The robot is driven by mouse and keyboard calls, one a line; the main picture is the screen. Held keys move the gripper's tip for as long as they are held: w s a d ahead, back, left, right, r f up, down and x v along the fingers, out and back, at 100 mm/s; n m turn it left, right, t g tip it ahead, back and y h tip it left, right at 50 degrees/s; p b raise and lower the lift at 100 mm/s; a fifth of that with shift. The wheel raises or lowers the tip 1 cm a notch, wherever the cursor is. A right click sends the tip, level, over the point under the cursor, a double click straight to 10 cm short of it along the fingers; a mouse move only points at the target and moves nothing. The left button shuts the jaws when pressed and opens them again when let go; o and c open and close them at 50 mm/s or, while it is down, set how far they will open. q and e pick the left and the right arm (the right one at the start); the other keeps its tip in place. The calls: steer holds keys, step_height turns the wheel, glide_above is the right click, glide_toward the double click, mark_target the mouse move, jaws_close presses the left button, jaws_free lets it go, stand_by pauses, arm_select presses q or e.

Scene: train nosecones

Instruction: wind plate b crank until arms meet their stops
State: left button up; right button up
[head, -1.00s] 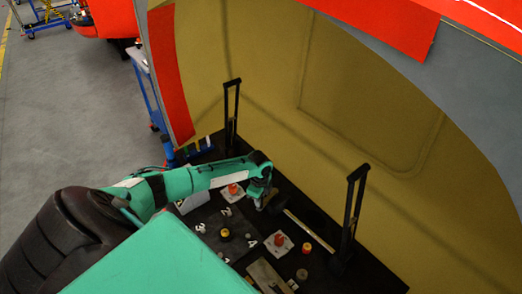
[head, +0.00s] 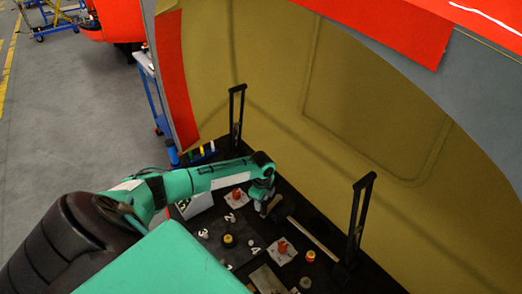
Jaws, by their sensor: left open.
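Two black upright arms stand on the dark table, one at the back (head: 237,118) and one at the right (head: 361,215). Two white plates with red knobs lie between them, a farther plate (head: 238,203) and a nearer plate (head: 283,258). I cannot read which is plate b, and no crank is clearly told apart. My left gripper (head: 262,208) points down just right of the farther plate, close to a small tan piece (head: 273,204). It is open; whether it touches anything is too small to tell. My right gripper is out of view.
A pale bar (head: 314,238) lies right of the gripper. A dark mat with white numbers holds a yellow-topped knob (head: 228,240). A red and yellow button (head: 310,256) sits near the right arm. A large olive curved shell (head: 310,110) rises behind the table.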

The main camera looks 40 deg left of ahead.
arm_select(q)
step_height(320, 180, up, 12)
steer(key=b, duration=0.2)
steer(key=shift+a, duration=0.3)
stand_by(0.3)
